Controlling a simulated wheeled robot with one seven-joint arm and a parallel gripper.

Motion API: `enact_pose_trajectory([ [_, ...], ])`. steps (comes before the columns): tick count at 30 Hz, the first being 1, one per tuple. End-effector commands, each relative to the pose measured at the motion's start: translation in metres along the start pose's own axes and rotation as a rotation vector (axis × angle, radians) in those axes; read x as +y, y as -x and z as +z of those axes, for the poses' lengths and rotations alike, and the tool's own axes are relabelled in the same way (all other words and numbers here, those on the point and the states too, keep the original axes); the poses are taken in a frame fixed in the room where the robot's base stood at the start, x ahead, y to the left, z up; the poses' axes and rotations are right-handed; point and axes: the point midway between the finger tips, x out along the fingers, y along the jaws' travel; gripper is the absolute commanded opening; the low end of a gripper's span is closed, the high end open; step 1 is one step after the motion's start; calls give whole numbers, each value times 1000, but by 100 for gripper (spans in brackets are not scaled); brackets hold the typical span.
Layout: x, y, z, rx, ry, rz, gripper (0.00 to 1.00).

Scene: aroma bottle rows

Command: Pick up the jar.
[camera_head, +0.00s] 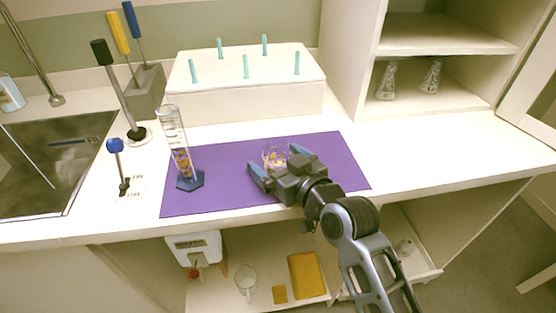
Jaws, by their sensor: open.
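The gripper hides part of the jar's lower right side. I cannot tell from this view whether either finger touches the glass.
A tall glass cylinder (177,140) on a blue base stands on the mat's left. A white box (248,103) with teal pegs is behind the mat. A sink (45,170) and upright-handled tools are at left. Flasks (387,80) sit on the right shelf. The counter right of the mat is clear.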

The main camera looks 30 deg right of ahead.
Motion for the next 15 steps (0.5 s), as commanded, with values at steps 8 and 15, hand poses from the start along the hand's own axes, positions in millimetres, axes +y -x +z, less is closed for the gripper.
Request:
enact_pose_trajectory([
  [8, 0, 0, 0, 0, 0, 0, 81],
  [15, 0, 0, 0, 0, 0, 0, 58],
])
